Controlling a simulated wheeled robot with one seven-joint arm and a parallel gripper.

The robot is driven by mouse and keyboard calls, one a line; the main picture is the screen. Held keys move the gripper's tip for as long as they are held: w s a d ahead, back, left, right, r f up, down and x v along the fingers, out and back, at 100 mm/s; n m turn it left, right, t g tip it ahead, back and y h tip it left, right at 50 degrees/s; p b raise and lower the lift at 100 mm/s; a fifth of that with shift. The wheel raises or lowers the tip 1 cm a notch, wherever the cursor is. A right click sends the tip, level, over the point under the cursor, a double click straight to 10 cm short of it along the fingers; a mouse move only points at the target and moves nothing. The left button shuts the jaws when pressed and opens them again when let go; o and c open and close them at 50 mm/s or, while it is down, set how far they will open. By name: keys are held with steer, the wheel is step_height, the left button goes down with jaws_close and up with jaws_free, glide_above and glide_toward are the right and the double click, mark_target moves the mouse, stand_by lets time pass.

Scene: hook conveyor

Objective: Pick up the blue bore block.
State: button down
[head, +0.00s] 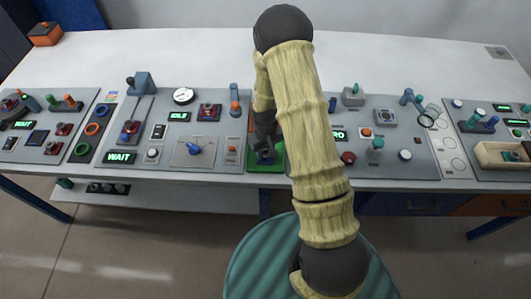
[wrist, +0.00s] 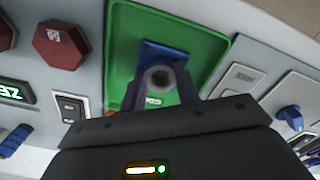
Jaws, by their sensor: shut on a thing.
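The blue bore block (wrist: 160,50) shows in the wrist view over a green pad (wrist: 120,45), with its round grey bore facing the camera. My gripper (wrist: 159,85) is shut on the block, with one dark finger on each side of it. In the head view my gripper (head: 265,143) reaches down to the small blue block (head: 265,156) at the green pad (head: 266,167). The fingers partly hide the block, and I cannot tell whether it touches the pad.
Grey control panels with knobs, buttons and lit displays flank the pad on both sides. A blue knob (head: 194,149) is on the panel to the left. A wooden tray (head: 500,155) lies at the far right. The white table behind the panels is mostly clear.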

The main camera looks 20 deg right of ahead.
step_height(320, 180, up, 10)
steer(key=b, duration=0.1)
steer(key=shift+b, duration=0.35)
steer(key=shift+f, duration=0.15)
stand_by(0.4)
